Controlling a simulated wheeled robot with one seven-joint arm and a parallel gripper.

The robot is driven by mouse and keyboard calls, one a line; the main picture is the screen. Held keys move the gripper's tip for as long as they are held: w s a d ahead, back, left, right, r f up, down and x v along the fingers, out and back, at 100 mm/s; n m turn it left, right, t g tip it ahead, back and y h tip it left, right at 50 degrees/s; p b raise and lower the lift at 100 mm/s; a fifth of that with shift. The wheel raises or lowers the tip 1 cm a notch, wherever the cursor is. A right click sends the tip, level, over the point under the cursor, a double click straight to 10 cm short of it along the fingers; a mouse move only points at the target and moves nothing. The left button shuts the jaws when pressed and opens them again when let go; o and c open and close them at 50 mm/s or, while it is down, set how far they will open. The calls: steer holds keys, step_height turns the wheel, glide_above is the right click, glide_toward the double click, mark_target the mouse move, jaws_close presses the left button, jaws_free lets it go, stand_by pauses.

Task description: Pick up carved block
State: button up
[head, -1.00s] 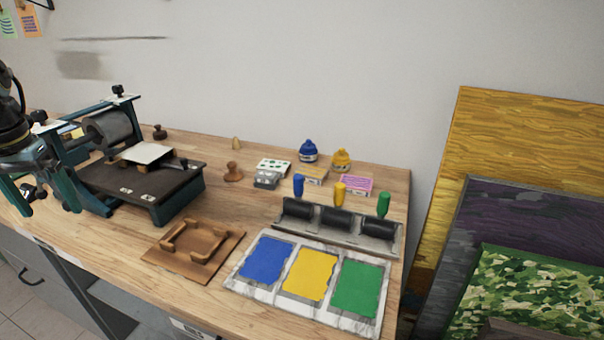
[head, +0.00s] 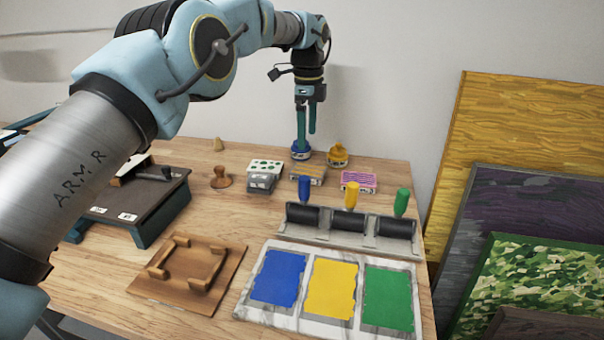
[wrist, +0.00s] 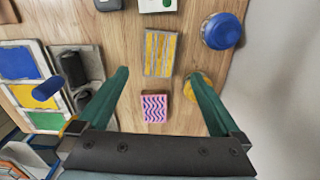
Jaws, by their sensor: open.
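Several small printing blocks lie on the bench; I cannot tell which one the task means. The block with pink and purple waves (wrist: 154,107) is between the lower parts of my fingers in the wrist view; it also shows in the head view (head: 357,182). The block with yellow and grey stripes (wrist: 160,53) lies just beyond the fingertips, and in the head view (head: 308,172). A white block with green spots (head: 265,168) lies to the left, on or against a grey piece. My gripper (wrist: 157,72) is open and empty, pointing down above the bench; its height is unclear.
A blue ink pot (head: 301,151) and a yellow ink pot (head: 338,155) stand close to the blocks. A rack of rollers (head: 345,228) with upright handles and a three-colour ink slab (head: 332,289) lie in front. A wooden frame (head: 188,275) lies left.

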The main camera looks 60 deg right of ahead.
glide_above(308, 170)
steer(key=f, duration=0.4)
steer(key=shift+d+f+p, duration=0.2)
steer(key=shift+f+p, duration=0.15)
steer(key=shift+p, duration=0.05)
steer(key=shift+a+f+p, duration=0.1)
steer(key=shift+f+p, duration=1.15)
steer(key=shift+f, duration=1.7)
steer(key=shift+c, duration=0.4)
steer(key=c, duration=1.3)
steer(key=shift+o, duration=0.2)
steer(key=shift+r, duration=0.1)
